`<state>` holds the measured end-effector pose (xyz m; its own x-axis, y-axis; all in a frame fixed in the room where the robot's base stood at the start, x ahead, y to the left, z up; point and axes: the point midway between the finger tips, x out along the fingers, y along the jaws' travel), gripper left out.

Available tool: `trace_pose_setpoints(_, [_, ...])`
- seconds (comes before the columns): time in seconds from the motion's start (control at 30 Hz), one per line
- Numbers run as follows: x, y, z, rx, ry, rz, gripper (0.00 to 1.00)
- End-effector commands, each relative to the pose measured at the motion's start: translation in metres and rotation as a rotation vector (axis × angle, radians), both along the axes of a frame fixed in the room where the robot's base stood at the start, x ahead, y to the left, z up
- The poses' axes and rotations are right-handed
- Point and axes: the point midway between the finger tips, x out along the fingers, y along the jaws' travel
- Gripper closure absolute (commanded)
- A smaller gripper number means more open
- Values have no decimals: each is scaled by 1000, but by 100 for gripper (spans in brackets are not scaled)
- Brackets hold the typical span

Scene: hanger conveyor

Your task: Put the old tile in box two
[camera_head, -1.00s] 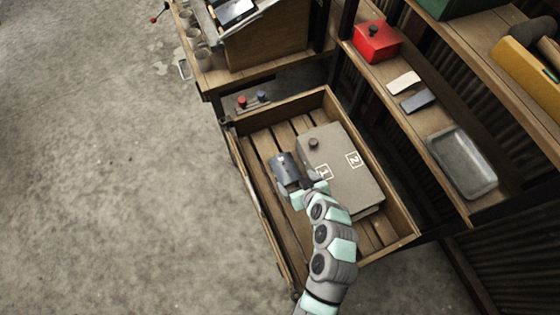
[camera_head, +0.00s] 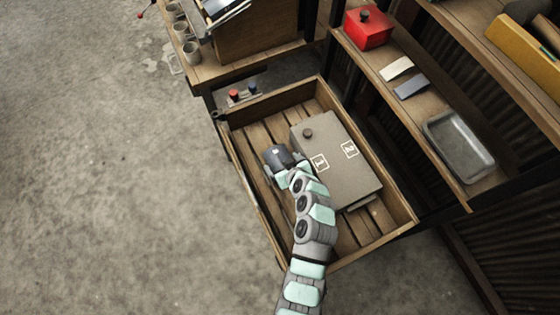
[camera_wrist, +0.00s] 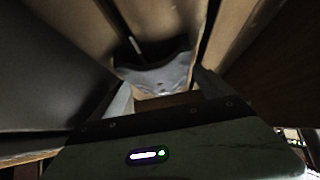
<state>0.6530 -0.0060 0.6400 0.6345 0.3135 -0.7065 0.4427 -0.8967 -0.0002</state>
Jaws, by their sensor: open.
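A grey box (camera_head: 345,180) lies in the open wooden drawer, with a round dark knob (camera_head: 308,133) and the labels "1" (camera_head: 319,163) and "2" (camera_head: 350,149) on top. A pale tile (camera_head: 397,68) and a darker blue-grey tile (camera_head: 411,87) lie on the shelf at the right; I cannot tell which is old. My gripper (camera_head: 276,157) is low over the drawer slats, just left of the box. In the wrist view its fingers (camera_wrist: 160,98) are apart, with a grey curved piece (camera_wrist: 155,75) beyond them that I cannot identify.
A red box (camera_head: 368,28) and a metal tray (camera_head: 459,147) stand on the shelf. Red and blue buttons (camera_head: 243,93) sit behind the drawer. Cups (camera_head: 190,50) stand on the bench.

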Motion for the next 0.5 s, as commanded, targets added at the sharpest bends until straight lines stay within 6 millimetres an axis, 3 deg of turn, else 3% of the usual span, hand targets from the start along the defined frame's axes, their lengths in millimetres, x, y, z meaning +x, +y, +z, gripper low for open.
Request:
trace_pose_setpoints(0.3, [7, 4, -8, -1, 1, 1, 9])
trace_pose_setpoints(0.5, [7, 4, -8, 0, 1, 0, 25])
